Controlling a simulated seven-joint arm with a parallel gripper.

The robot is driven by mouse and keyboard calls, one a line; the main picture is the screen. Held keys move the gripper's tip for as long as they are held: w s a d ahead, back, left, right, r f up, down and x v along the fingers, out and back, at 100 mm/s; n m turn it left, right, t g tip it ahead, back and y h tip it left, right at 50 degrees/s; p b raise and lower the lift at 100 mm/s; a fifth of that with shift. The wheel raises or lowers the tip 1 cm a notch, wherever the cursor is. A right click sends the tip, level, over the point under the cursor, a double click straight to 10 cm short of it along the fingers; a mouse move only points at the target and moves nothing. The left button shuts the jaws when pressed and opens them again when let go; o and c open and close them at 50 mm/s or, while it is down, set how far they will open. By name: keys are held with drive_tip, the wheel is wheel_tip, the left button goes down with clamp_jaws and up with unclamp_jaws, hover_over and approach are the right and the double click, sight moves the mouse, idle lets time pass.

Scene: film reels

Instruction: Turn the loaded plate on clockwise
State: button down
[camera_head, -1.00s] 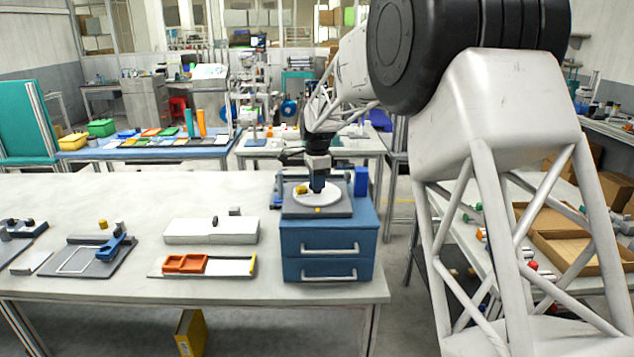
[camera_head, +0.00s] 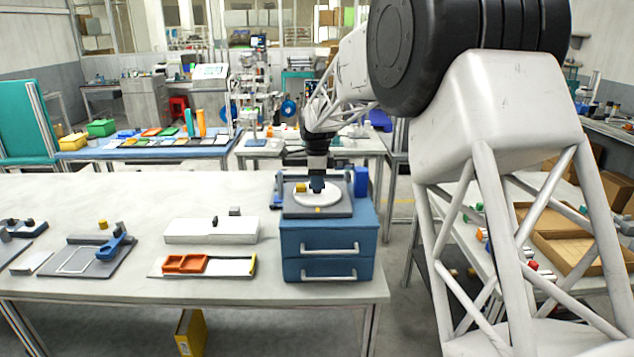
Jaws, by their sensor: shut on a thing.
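The round white plate (camera_head: 317,202) lies flat on a grey square base on top of the blue drawer cabinet. A small yellow piece (camera_head: 300,187) sits at the plate's left rear edge. A yellow mark (camera_head: 318,210) shows on the base in front of the plate. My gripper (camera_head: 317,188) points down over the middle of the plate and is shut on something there. Its fingertips and what they hold are too small and dark to make out, likely a part at the plate's centre.
The blue cabinet (camera_head: 329,262) has two drawers with white handles at the table's right end. A blue block (camera_head: 361,181) stands behind right. A white box (camera_head: 212,230), an orange tray (camera_head: 185,263) and a grey fixture with a blue lever (camera_head: 114,243) lie to the left.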

drive_tip(key=c, duration=1.1)
unclamp_jaws()
drive_tip(key=shift+r, duration=0.1)
drive_tip(key=shift+r, duration=3.85)
